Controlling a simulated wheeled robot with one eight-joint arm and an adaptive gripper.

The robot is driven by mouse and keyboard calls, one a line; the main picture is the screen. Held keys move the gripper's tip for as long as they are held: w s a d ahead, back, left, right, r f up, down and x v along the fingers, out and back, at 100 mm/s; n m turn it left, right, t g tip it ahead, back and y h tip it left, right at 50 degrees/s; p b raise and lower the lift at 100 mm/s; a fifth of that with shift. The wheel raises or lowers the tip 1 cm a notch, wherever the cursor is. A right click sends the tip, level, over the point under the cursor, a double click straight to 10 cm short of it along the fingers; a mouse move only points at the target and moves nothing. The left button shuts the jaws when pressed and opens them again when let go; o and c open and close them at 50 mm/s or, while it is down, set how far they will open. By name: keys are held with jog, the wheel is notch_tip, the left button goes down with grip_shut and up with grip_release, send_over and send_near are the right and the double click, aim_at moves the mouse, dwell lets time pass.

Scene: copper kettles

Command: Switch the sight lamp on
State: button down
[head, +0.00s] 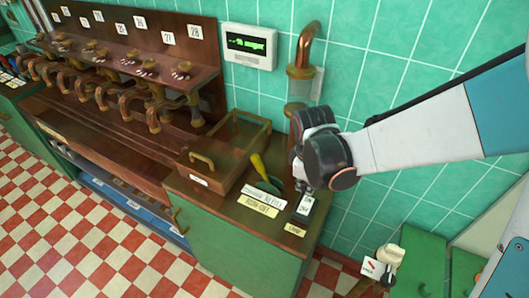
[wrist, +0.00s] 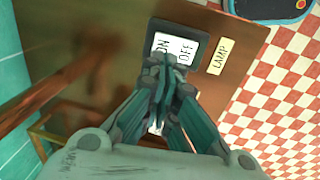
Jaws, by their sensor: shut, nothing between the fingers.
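The lamp switch (head: 305,205) is a dark-framed rocker with a white face on the wooden counter top, near its right end. In the wrist view the switch (wrist: 186,50) shows ON on the left half and OFF on the right half. A cream LAMP label (head: 294,230) lies beside it; the label also shows in the wrist view (wrist: 221,57). My gripper (head: 303,187) points down just above the switch. In the wrist view its closed fingertips (wrist: 165,62) overlap the switch's near edge and hide part of the ON half. I cannot tell whether they touch, or which half is pressed down.
A yellow-and-green handled lever (head: 259,166) and cream labels (head: 258,206) are left of the switch. An open wooden box (head: 228,150) stands further left. A copper pipe (head: 304,50) runs down the tiled wall behind. A display (head: 249,46) reads "sugar".

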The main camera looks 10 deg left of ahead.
aim_at(304, 200)
jog(key=shift+w+d+f+b, duration=0.15)
jog(key=shift+f+b, duration=0.45)
jog(key=shift+f, duration=0.5)
jog(key=shift+w+f+b, duration=0.15)
jog(key=shift+f+b, duration=0.45)
jog(key=shift+f, duration=0.5)
jog(key=shift+w+d+f+g+b, duration=0.2)
jog(key=shift+w+f+g+b, duration=0.25)
jog(key=shift+f+g+b, duration=0.2)
jog(key=shift+s, duration=0.1)
jog(key=shift+s, duration=0.2)
jog(key=shift+s+a, duration=0.15)
jog(key=shift+s, duration=0.2)
jog(key=shift+r, duration=0.15)
notch_tip(304, 200, up, 14)
jog(key=w+p, duration=0.2)
jog(key=p, duration=0.4)
jog(key=shift+w+d, duration=0.3)
jog(key=shift+d, duration=0.05)
